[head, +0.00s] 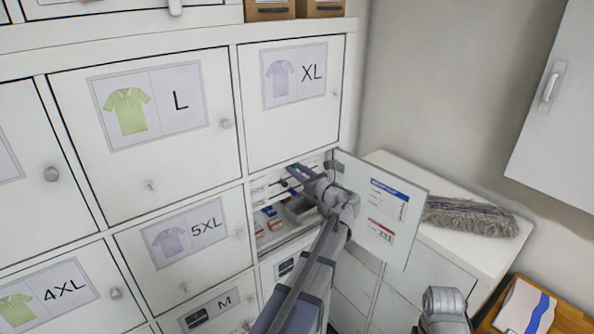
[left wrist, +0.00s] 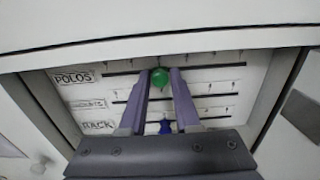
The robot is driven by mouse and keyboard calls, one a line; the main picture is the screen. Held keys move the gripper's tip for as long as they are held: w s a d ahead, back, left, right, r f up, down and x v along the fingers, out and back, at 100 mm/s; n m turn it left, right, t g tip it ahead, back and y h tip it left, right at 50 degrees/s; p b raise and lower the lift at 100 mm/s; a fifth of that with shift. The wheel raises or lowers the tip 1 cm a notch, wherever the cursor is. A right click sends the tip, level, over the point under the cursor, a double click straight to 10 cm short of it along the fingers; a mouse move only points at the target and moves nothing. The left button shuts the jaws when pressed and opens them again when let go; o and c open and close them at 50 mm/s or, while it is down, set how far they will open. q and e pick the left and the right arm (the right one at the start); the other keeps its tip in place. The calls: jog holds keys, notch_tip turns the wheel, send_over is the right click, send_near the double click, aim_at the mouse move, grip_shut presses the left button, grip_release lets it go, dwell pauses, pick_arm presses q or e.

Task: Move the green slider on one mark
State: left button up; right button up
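The green slider (left wrist: 160,77) is a round green knob on the top slotted row, labelled POLOS, of a white panel (left wrist: 220,73) inside an open compartment. My left gripper (left wrist: 161,70) has its two purple fingers on either side of the knob, with no clear gap, so it looks shut on it. In the head view my left gripper (head: 298,173) reaches into the compartment below the XL door. The knob is not clearly visible there. A blue slider (left wrist: 165,127) sits lower, partly between the fingers. The fingers of my right gripper are out of view.
The open compartment door (head: 400,200) stands to the right of my left arm. Small boxes (head: 272,219) lie in the compartment below the gripper. Closed labelled doors surround it. A grey mop head (head: 470,217) lies on the white cabinet at right.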

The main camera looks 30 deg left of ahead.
pick_arm(q)
grip_shut()
dwell(1.0)
